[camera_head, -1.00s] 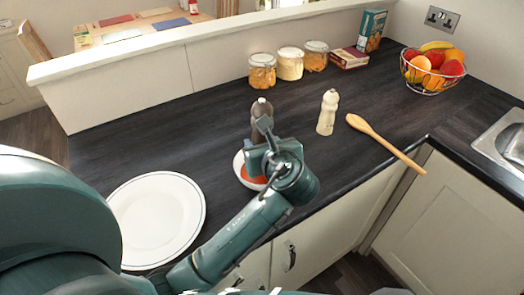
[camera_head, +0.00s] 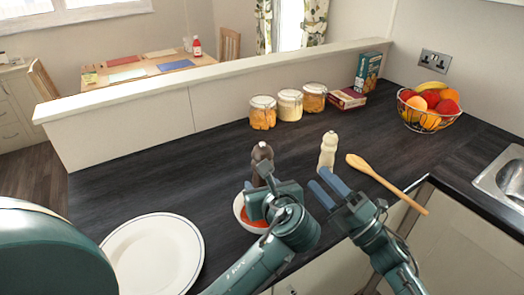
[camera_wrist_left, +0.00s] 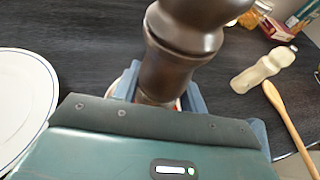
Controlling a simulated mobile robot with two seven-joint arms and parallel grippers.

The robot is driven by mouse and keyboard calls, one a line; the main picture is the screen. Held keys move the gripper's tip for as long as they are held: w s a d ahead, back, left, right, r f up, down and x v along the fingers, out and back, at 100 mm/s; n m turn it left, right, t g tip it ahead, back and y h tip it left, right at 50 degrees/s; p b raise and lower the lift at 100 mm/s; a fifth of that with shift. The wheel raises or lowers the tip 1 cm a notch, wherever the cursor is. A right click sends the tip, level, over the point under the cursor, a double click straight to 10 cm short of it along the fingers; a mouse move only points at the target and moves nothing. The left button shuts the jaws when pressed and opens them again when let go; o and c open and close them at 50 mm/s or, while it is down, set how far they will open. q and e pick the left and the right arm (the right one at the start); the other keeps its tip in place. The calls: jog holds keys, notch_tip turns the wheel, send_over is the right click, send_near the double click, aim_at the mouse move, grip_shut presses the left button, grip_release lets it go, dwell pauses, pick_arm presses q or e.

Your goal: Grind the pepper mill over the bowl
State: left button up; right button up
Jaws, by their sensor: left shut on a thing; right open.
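The dark brown pepper mill (camera_head: 262,152) stands upright in my left gripper (camera_head: 262,186), which is shut on it. In the left wrist view the mill (camera_wrist_left: 185,42) rises between the blue fingers. The white bowl (camera_head: 239,212) with red contents is under and behind the left gripper, partly hidden by it. The mill appears above the bowl, but its lower end is hidden. My right gripper (camera_head: 327,187) is open and empty, to the right of the left gripper, near the counter's front edge.
A cream mill (camera_head: 328,152) and a wooden spoon (camera_head: 385,181) are just beyond the right gripper. A white plate (camera_head: 155,255) lies at left. Jars (camera_head: 290,105), boxes (camera_head: 368,72) and a fruit basket (camera_head: 430,107) stand at the back. The middle-left counter is clear.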

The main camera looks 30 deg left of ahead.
aim_at(262, 152)
notch_tip(262, 152, up, 7)
jog(key=a+n+g+h, duration=0.2)
jog(key=n+g+h, duration=0.2)
jog(key=n+g, duration=1.2)
jog(key=s+a+n+t, duration=0.1)
jog(key=a, duration=0.2)
jog(key=s+a+n+t, duration=0.1)
jog(key=a, duration=0.3)
jog(key=s+a+n, duration=0.1)
jog(key=a, duration=0.3)
jog(key=shift+s+f+t, duration=0.15)
jog(key=shift+s+t, duration=0.05)
jog(key=shift+t, duration=0.2)
jog(key=shift+c, duration=0.2)
jog(key=c, duration=1)
jog(key=shift+o, duration=0.2)
jog(key=shift+d+m+t, duration=0.1)
jog(key=shift+m+t, duration=0.6)
jog(key=shift+t, duration=0.5)
jog(key=o, duration=1)
